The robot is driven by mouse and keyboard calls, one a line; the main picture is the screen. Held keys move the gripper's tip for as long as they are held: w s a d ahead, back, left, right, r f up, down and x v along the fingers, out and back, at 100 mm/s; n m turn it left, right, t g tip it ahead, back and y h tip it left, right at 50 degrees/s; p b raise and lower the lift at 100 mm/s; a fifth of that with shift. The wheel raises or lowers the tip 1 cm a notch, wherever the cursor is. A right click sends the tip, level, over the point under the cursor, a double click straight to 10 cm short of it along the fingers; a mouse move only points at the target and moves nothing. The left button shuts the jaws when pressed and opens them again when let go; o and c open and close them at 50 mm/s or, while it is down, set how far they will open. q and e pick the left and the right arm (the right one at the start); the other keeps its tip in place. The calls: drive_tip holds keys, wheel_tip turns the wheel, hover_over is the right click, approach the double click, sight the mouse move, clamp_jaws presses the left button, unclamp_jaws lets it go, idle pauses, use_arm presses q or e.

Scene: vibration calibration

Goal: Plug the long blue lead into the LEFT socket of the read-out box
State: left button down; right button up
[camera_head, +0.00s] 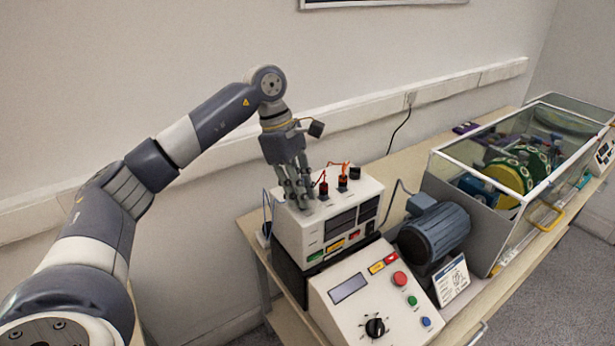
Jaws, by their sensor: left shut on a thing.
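The white read-out box (286,235) stands on the table at the middle of the head view, with dark displays and coloured labels on its front. On its top are a dark plug with a red lead (323,188), a plug with an orange lead (343,181) and a black piece (355,173). My left gripper (298,199) points down at the left part of the box top, its fingers shut. The thin blue lead (265,207) loops at the box's left side and runs up to the fingers. The held end and the left socket are hidden by the fingers.
A control panel (350,313) with a dial and buttons stands in front of the box. A blue-grey motor (434,232) and a glass-walled case (487,232) stand to the right. A small dark block (264,236) is at the box's left. The wall is close behind.

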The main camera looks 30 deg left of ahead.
use_arm(q)
drive_tip(key=c, duration=1.5)
unclamp_jaws()
drive_tip(key=shift+o, duration=0.2)
drive_tip(key=shift+r, duration=0.1)
drive_tip(key=shift+p+v, duration=1.75)
drive_tip(key=shift+v, duration=0.65)
drive_tip(key=v, duration=1.2)
